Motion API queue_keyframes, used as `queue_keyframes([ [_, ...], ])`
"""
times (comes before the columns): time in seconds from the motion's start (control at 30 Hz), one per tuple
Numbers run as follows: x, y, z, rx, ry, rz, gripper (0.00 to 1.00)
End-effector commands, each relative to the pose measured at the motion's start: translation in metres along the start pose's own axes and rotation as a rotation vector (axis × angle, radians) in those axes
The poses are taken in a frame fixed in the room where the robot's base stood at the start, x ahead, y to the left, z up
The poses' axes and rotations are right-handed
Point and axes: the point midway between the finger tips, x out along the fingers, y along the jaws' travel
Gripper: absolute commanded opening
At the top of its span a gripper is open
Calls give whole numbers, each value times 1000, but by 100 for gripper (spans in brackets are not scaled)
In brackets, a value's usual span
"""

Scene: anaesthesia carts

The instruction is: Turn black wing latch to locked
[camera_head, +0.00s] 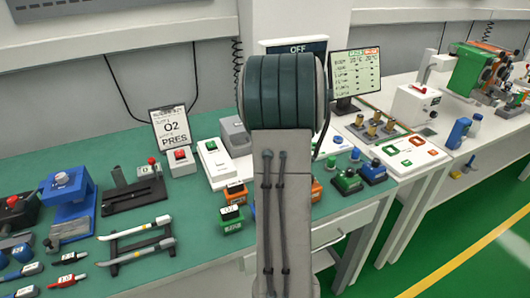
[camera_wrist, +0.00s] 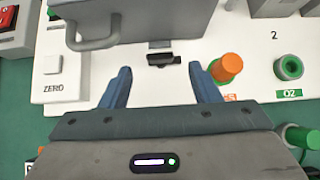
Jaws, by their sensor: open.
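The black wing latch (camera_wrist: 163,60) shows in the wrist view, on the white panel just below a grey box or lid (camera_wrist: 160,18). Its wing looks about level, lying left to right. My gripper (camera_wrist: 160,72) is open, with its two blue fingers apart, one to each side below the latch. Nothing is between the fingers, and I cannot tell how far they are from the panel. In the head view my own arm covers the middle, and the gripper and latch are hidden there.
In the wrist view, a grey handle (camera_wrist: 92,40) and a ZERO button (camera_wrist: 53,65) are at left. An orange knob (camera_wrist: 230,67) stands close to the right finger, with a green O2 port (camera_wrist: 289,67) beyond. In the head view, the green-topped bench (camera_head: 200,262) holds several devices.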

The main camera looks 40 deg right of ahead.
Motion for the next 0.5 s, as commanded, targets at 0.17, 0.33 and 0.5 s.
queue_keyframes([
  [0.17,31,0,-1,-1,2,1,56],
  [0.33,47,0,0,-2,1,0,56],
  [0.5,53,0,0,-1,0,0,56],
])
